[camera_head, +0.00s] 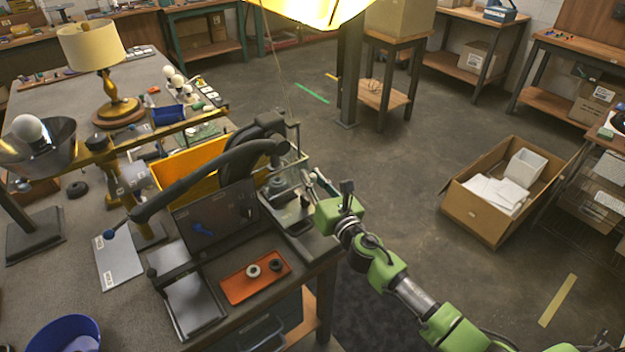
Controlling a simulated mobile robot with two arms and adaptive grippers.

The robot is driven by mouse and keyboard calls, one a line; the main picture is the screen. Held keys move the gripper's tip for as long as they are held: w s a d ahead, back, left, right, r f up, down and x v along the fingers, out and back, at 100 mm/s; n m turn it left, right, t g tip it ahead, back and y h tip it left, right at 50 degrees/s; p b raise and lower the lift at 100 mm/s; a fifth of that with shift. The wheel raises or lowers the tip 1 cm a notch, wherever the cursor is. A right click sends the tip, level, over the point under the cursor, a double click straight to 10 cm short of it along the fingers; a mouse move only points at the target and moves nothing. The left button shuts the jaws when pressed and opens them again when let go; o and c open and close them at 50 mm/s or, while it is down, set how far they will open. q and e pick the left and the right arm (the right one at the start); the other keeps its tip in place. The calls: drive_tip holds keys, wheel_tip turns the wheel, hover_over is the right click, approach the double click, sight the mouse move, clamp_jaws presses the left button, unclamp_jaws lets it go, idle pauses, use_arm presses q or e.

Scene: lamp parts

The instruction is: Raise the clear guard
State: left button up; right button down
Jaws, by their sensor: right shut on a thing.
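The clear guard (281,184) is a small see-through panel at the black press-like machine on the right side of the grey bench. It is hard to make out against the dark parts behind it. My right gripper (310,180), at the end of the green arm from the lower right, is at the guard's right side. It is shut, seemingly on the guard's edge; the contact is too small to see clearly. My left gripper is not in view.
A yellow bin (168,172), a dark screen (217,222) and an orange tray (240,287) with two rings crowd the machine. Open floor lies to the right, with a cardboard box (470,217).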

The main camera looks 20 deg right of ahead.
wheel_tip(320, 180, up, 6)
drive_tip(key=p, duration=0.3)
drive_tip(key=shift+f+p, duration=0.25)
drive_tip(key=shift+p, duration=0.1)
drive_tip(key=shift+w, duration=0.1)
drive_tip(key=c, duration=2.2)
unclamp_jaws()
drive_tip(key=shift+o, duration=0.2)
drive_tip(key=shift+s+f, duration=0.15)
drive_tip(key=shift+s, duration=0.05)
drive_tip(key=shift+s, duration=0.3)
drive_tip(key=s+d, duration=0.1)
drive_tip(key=s, duration=1)
drive_tip(key=shift+d, duration=0.4)
